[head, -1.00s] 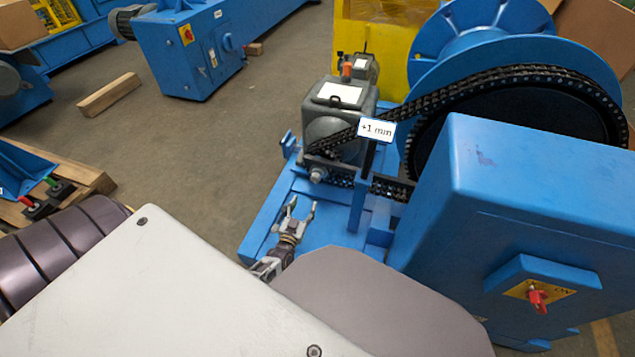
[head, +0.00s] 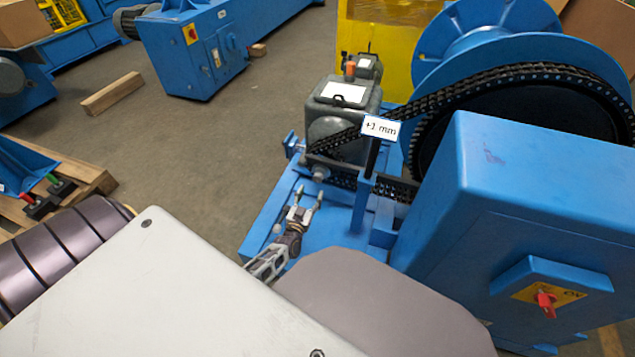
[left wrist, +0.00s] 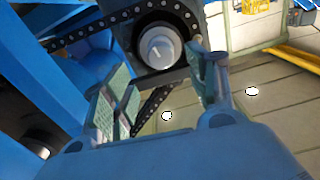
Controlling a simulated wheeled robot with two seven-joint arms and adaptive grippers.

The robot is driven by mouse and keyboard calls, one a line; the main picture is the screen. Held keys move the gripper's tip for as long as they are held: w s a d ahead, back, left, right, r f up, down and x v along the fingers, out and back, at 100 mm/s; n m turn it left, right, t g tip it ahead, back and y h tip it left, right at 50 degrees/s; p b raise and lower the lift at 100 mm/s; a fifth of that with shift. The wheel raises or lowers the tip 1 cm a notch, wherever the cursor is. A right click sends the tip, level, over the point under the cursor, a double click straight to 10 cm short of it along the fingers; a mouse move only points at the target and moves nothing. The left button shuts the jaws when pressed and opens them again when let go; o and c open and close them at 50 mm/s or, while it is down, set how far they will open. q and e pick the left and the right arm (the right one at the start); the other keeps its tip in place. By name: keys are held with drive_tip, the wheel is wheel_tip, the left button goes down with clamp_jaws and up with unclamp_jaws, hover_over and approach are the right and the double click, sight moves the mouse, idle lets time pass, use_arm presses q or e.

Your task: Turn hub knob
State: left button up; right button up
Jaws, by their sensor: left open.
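A round grey hub knob (left wrist: 160,46) sits in the middle of a dark sprocket with a chain around it in the left wrist view. In the head view the small grey knob (head: 321,172) shows low on the front of the grey gearbox (head: 343,102). My left gripper (head: 308,199) is just below the knob in the head view, fingers pointing up at it. In the left wrist view its two fingers (left wrist: 164,72) are apart with nothing between them, and the knob lies beyond the tips. A gap to the knob seems to remain. My right gripper is not seen.
The black chain (head: 480,92) runs up to the large blue drum (head: 440,60). A blue post with a "+1 mm" label (head: 381,128) stands right of the knob. A blue cabinet with a red switch (head: 545,301) fills the right.

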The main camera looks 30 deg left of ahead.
sight(317, 181)
use_arm(q)
drive_tip(key=b+x, duration=0.1)
drive_tip(key=x, duration=0.2)
drive_tip(key=shift+w+a, duration=0.1)
drive_tip(key=shift+w, duration=0.3)
drive_tip(key=shift+b+x, duration=1.25)
drive_tip(key=shift+x, duration=1.3)
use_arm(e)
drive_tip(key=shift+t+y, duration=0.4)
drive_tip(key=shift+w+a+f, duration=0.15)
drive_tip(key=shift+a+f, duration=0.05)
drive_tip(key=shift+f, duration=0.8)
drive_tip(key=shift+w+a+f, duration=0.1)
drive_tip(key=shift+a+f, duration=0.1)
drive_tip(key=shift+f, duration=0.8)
use_arm(q)
drive_tip(key=c, duration=1)
drive_tip(key=shift+c, duration=0.2)
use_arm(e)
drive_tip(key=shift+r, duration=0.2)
